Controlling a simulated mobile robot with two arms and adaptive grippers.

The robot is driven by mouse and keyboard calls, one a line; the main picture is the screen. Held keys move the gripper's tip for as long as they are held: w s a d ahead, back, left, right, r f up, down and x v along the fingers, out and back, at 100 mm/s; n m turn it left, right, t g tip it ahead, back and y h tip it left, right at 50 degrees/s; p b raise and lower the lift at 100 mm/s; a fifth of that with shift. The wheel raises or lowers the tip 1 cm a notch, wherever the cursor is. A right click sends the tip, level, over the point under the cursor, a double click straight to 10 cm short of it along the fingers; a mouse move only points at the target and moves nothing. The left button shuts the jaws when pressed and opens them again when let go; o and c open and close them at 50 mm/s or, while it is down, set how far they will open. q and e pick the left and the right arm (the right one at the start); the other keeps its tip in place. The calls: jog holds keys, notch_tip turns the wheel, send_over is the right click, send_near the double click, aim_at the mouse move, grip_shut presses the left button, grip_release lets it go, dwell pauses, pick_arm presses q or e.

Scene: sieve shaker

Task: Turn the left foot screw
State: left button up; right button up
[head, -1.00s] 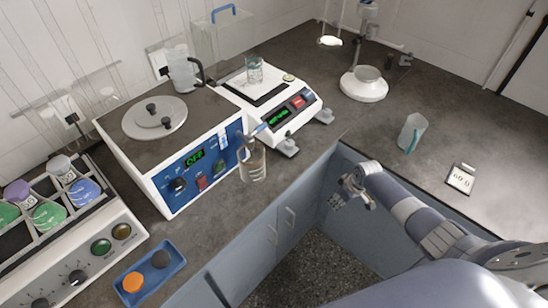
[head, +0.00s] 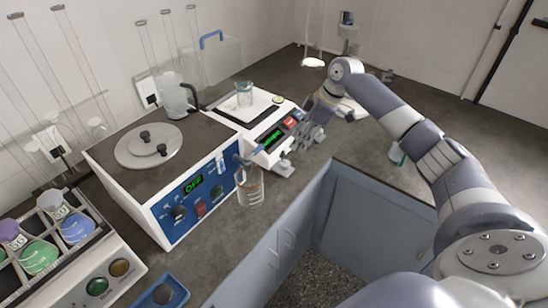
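The balance (head: 262,145) is a white box with a dark display and a red button, standing on the bench right of the blue-panelled device. The gripper hides the other front foot. Its fingers are small and blurred against the balance, so I cannot tell whether they are open. My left gripper is out of view.
A glass beaker (head: 244,94) stands on the balance pan. The blue-panelled device (head: 190,205) stands further left. A shaker (head: 110,265) holds flasks at far left.

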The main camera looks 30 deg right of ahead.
aim_at(286, 163)
jog(key=p+x, duration=0.1)
jog(key=x, duration=0.8)
jog(key=shift+s+a+f+p, duration=0.1)
jog(key=shift+a+p, duration=0.1)
jog(key=shift+p, duration=0.15)
jog(key=shift+f, duration=0.4)
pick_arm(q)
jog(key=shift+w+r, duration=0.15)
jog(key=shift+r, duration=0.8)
pick_arm(e)
jog(key=shift+a, duration=0.1)
jog(key=c, duration=0.8)
